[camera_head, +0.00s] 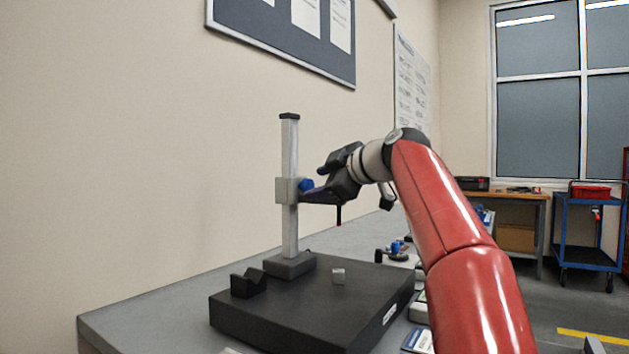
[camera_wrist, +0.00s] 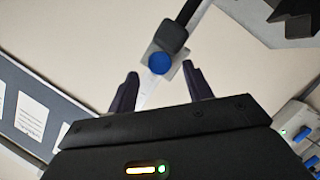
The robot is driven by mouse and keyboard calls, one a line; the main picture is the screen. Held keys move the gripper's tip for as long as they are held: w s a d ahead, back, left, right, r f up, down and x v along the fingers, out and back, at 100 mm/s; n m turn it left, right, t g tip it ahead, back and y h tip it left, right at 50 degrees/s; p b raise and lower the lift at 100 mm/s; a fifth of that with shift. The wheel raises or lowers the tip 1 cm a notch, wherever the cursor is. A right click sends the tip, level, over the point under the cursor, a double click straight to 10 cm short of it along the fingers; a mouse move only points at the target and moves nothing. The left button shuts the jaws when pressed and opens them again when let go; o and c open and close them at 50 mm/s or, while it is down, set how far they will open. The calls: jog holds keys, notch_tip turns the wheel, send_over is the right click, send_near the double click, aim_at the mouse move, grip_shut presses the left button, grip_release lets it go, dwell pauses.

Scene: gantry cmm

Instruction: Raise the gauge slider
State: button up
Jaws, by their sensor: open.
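The height gauge has an upright light-grey column (camera_head: 290,222) on a dark base (camera_head: 290,266). Its slider (camera_head: 283,191) is a pale block around the column, a little above mid-height, with a blue knob (camera_head: 306,185) on its right side. A dark arm with a thin stylus (camera_head: 339,214) reaches right from the slider. My gripper (camera_head: 322,184) is at the knob's height, just right of it. In the wrist view, the blue knob (camera_wrist: 159,63) shows between and beyond the two open fingers (camera_wrist: 161,85) of my gripper. Contact with the knob cannot be told.
The gauge stands on a black surface plate (camera_head: 320,310) on a grey bench (camera_head: 130,325). Small items (camera_head: 396,250) stand behind the plate. The wall is close behind the bench.

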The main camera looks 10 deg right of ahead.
jog(key=shift+x, duration=1.2)
